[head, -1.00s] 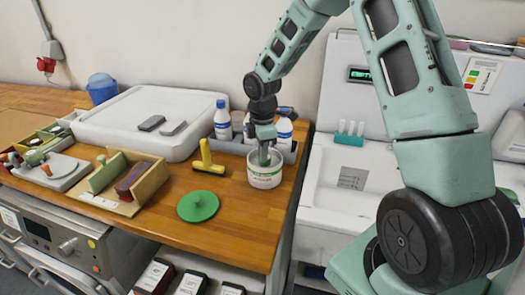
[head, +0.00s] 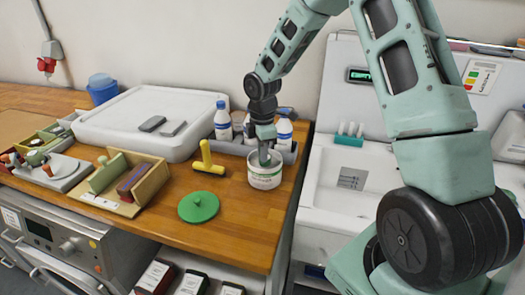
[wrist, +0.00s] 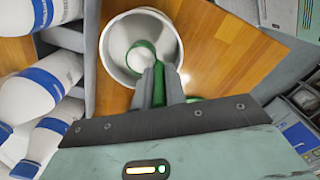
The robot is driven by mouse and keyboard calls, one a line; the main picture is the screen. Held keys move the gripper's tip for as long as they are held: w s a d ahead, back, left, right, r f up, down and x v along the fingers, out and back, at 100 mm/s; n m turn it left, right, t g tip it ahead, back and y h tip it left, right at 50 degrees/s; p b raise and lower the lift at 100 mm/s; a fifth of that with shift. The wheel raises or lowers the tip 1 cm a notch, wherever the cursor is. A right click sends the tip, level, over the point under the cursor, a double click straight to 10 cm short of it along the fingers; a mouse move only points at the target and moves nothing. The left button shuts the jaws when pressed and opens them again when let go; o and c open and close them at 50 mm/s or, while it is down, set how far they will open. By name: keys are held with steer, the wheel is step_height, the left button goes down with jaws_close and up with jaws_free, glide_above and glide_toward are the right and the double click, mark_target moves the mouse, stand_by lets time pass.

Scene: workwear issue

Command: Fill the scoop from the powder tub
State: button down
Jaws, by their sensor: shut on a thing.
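The powder tub (head: 265,181) is a white pot with a green-and-white label, standing open on the wooden worktop. Its green lid (head: 198,207) lies flat in front and to the left. My gripper (head: 264,156) points down into the tub's mouth. In the wrist view my gripper (wrist: 159,80) is shut on the green handle of the scoop (wrist: 142,56). The scoop's bowl is inside the tub (wrist: 113,46), within the rim, and shows pale white inside. From this angle I cannot tell how full the bowl is, nor how deep it sits.
White bottles with blue caps (head: 222,120) stand in a grey rack behind the tub. A wooden holder (head: 150,182) and a large white tray (head: 120,115) are further left. A white sink unit (head: 340,200) is right.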

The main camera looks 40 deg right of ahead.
steer(key=shift+r+p, duration=2.75)
steer(key=shift+r, duration=0.55)
